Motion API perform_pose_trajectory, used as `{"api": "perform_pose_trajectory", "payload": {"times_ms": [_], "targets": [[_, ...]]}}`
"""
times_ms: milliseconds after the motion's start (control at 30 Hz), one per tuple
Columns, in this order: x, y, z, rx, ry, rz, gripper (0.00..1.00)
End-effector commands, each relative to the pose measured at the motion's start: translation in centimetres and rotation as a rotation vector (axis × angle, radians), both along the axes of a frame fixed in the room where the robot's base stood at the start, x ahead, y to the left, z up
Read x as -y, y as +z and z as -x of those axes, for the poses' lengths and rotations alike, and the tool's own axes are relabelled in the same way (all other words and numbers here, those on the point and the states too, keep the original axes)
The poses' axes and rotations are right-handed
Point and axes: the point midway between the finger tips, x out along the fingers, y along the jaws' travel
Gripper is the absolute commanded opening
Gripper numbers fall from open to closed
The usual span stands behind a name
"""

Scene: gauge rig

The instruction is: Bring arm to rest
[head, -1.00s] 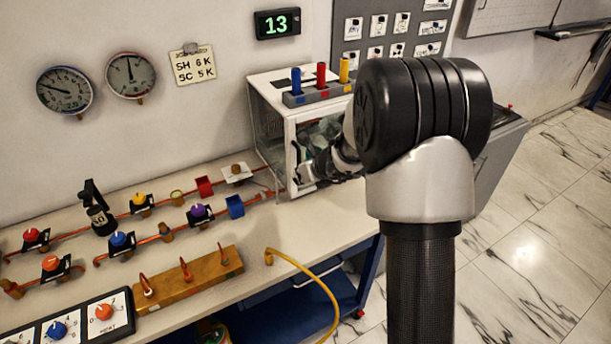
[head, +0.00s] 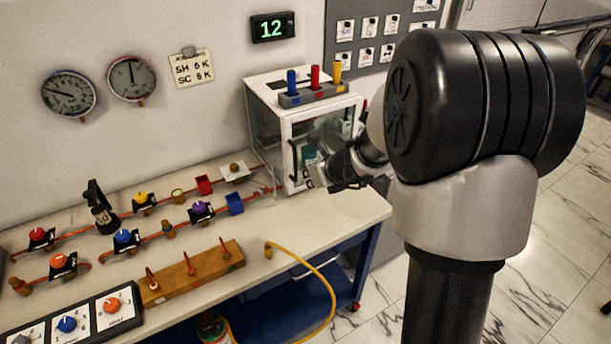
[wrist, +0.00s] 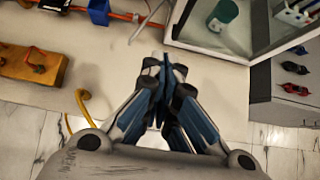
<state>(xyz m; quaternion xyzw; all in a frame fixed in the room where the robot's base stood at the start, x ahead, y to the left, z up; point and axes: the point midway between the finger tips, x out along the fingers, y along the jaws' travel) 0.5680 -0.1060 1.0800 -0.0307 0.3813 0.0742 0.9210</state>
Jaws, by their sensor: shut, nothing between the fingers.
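My gripper (wrist: 162,75) is shut and empty in the wrist view, with its fingertips together above the front part of the bench top. In the head view my gripper (head: 330,180) shows small in front of the glass-fronted cabinet (head: 282,150), partly hidden by my own arm (head: 440,215). The large black joint of my arm fills the right of the head view. Whether the fingers touch the cabinet cannot be told from the head view, but in the wrist view they are apart from it.
The bench (head: 345,220) carries pipes with coloured valve knobs (head: 125,237), a wooden block (head: 190,272) with hooks and a dial panel (head: 90,318). A yellow hose (head: 325,285) hangs over its front edge. Marble floor (head: 560,260) lies open at the right.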

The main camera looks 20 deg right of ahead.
Motion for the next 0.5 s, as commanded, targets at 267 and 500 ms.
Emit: {"api": "perform_pose_trajectory", "payload": {"times_ms": [267,500], "targets": [[-0.1,1.0,1.2,-0.002,0.001,0.001,0.00],[-5.0,5.5,3.1,0.077,0.329,0.194,0.00]]}}
